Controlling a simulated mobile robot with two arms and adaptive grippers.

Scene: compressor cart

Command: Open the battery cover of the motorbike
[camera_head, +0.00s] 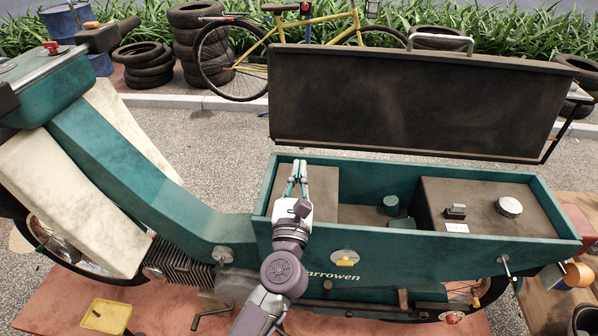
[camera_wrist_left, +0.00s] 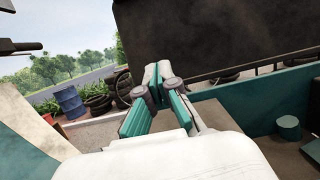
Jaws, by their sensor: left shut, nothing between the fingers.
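The teal motorbike (camera_head: 130,160) stands with its long rear compartment (camera_head: 400,170) open at the top. A large dark hinged lid (camera_head: 420,100) stands raised behind the compartment; it also shows in the wrist view (camera_wrist_left: 220,35). A flat brown panel (camera_head: 322,185) covers the compartment's left end, and I cannot tell whether it or the lid is the battery cover. My left gripper (camera_head: 299,168) is shut and empty, over this panel with its tips toward the lid. It also shows in the wrist view (camera_wrist_left: 156,78). My right gripper is out of view.
A brown box (camera_head: 475,200) with a round metal cap (camera_head: 510,207) fills the compartment's right end. A small teal cylinder (camera_head: 391,205) stands between. The lid's handle (camera_head: 440,38) is at its top. A yellow bicycle (camera_head: 310,25) and tires (camera_head: 145,62) stand behind.

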